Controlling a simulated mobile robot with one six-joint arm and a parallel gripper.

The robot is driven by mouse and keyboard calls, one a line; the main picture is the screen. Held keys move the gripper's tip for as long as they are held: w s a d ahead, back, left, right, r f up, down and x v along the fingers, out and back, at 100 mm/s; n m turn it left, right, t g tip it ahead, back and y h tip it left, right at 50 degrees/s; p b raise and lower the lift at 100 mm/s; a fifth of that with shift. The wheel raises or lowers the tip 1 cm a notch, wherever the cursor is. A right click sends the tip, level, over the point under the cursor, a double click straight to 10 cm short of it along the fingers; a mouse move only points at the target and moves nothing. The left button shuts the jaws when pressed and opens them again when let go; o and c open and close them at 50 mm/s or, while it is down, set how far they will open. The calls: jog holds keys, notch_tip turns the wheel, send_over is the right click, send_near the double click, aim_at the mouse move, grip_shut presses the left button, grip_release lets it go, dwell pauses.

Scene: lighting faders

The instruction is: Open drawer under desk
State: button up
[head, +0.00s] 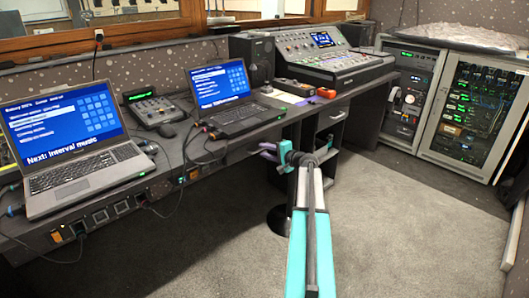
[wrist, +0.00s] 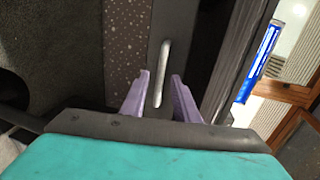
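In the wrist view, a pale metal bar handle (wrist: 162,70) sits on a dark grey drawer front (wrist: 176,28). The two purple fingers of my gripper (wrist: 160,92) are apart, with the lower end of the handle showing between them. I cannot tell whether either finger touches it. In the head view, my gripper (head: 268,151) is just below the desk's front edge, at the dark under-desk unit (head: 333,118). The handle does not show clearly there. The drawer looks shut, as far as the wrist view shows.
The long dark desk (head: 182,158) carries two laptops (head: 75,138) (head: 222,95) and a mixing console (head: 325,58). Cables hang from its front edge. A rack cabinet (head: 470,115) stands at the right. The grey carpet (head: 410,220) is clear at the lower right.

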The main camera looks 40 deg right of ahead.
jog(key=shift+w+f, duration=0.1)
jog(key=shift+w, duration=0.45)
jog(key=shift+c, duration=0.4)
grip_shut()
jog(key=shift+a, duration=0.15)
